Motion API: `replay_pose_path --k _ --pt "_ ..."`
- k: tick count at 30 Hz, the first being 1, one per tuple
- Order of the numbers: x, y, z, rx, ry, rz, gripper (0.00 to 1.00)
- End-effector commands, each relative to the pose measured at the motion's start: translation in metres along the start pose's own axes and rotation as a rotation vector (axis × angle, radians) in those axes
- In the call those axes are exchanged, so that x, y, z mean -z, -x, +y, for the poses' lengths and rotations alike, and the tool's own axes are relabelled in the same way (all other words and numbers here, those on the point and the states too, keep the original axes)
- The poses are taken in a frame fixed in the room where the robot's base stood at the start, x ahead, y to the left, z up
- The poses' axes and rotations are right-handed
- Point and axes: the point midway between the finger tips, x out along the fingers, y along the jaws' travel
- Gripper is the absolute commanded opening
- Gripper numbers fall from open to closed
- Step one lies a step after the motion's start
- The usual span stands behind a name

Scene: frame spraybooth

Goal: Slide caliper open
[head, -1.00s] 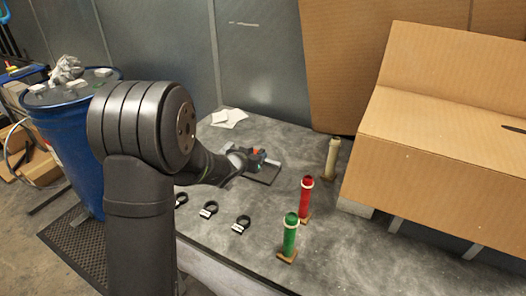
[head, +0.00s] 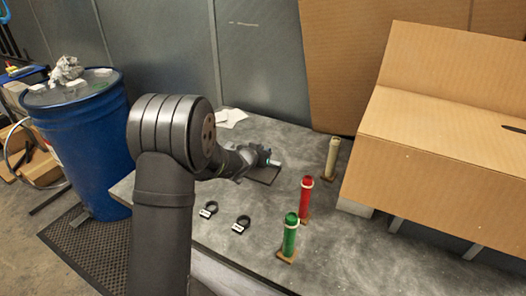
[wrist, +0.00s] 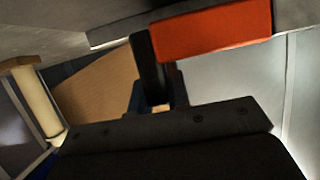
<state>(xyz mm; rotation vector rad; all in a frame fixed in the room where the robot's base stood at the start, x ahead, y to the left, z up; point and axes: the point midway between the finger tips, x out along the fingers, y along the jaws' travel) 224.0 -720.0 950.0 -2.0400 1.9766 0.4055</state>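My gripper (head: 262,157) is low over a dark plate (head: 263,175) on the grey table in the head view. It hides most of what lies there, and a small pale teal part (head: 274,163) shows just past its tip. In the wrist view, an orange block (wrist: 212,30) lies close in front of the camera, beside a dark upright finger-like part (wrist: 148,62). The orange block may be part of the caliper, but its full shape is hidden. I cannot tell whether the fingers are apart or closed on it.
Green (head: 290,237), red (head: 305,196) and cream (head: 332,157) cylinders stand on small bases to the right. Black rings with white tags (head: 242,224) lie in front. A large cardboard box (head: 440,140) stands at right. A blue drum (head: 85,145) stands at left. White papers lie behind.

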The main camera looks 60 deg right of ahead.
Motion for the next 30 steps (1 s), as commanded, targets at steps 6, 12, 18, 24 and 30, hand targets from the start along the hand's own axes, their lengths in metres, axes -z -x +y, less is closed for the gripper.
replay_pose_path --k 6,12,18,24,30 --pt "0.000 0.000 0.002 -0.001 0.000 0.000 0.00" --pt "0.001 0.000 0.030 -0.004 -0.001 0.001 0.00" --pt "0.001 0.000 0.047 -0.002 -0.001 0.000 0.00" --pt "0.000 0.000 0.047 0.000 -0.001 0.000 0.00" --pt "0.000 0.000 0.047 0.000 -0.001 0.000 0.38"
